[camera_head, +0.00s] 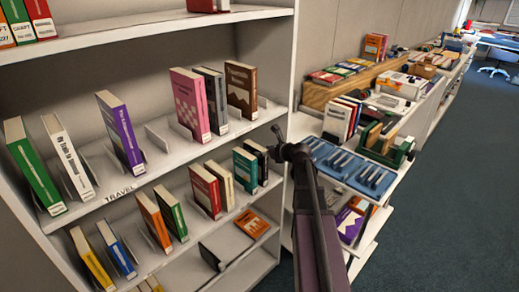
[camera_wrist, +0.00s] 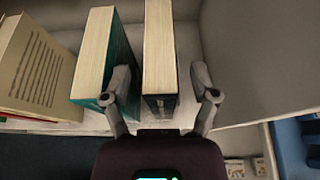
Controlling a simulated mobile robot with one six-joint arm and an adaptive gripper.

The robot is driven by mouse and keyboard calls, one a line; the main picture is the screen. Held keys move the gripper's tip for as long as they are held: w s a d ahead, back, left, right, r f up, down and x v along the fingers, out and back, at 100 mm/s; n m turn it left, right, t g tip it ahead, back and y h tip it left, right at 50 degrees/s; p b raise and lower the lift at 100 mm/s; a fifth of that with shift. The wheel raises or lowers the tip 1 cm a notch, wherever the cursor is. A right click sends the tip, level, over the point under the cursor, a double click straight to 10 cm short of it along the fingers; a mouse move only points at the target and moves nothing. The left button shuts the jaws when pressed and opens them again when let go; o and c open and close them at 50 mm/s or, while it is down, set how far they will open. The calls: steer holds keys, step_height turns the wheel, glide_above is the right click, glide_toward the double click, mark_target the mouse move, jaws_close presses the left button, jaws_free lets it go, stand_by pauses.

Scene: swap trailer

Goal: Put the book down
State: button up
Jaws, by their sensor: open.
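A dark book (camera_head: 261,161) stands upright on the middle shelf (camera_head: 150,212), at the right end of a short row. My gripper (camera_head: 277,146) is at its right side in the head view. In the wrist view my gripper (camera_wrist: 164,84) is open, with one finger on each side of the dark book (camera_wrist: 160,52). The left finger lies between it and a teal book (camera_wrist: 100,58). The right finger stands apart from the dark book. Whether the left finger touches either book cannot be told.
A cream book (camera_wrist: 38,66) leans left of the teal one. The shelf's side panel (camera_wrist: 242,60) stands close on the right. Other books fill the shelves above and below. A counter with a blue tray (camera_head: 345,165) stands right of the bookcase.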

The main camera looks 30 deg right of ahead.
steer(key=p+v, duration=0.3)
steer(key=v, duration=0.6)
steer(key=shift+w, duration=0.15)
steer(key=s+a+f+n+g, duration=0.2)
steer(key=a+f+n+g, duration=0.15)
steer(key=a+n, duration=0.4)
steer(key=s+a+f+n+g, duration=0.2)
steer(key=a+f+n+g, duration=0.15)
steer(key=a+n, duration=0.45)
steer(key=s+a+f+n+g+h, duration=0.2)
steer(key=s+a+n, duration=0.3)
steer(key=n, duration=0.3)
steer(key=s+a+f+n+g+h, duration=0.2)
steer(key=s+a+n+g, duration=0.1)
steer(key=s+a+n, duration=0.3)
steer(key=shift+s+a+f+n+g+h, duration=0.2)
steer(key=shift+s+f+n+g+h, duration=0.15)
steer(key=shift+n, duration=0.9)
steer(key=shift+r, duration=0.1)
steer(key=shift+w, duration=0.1)
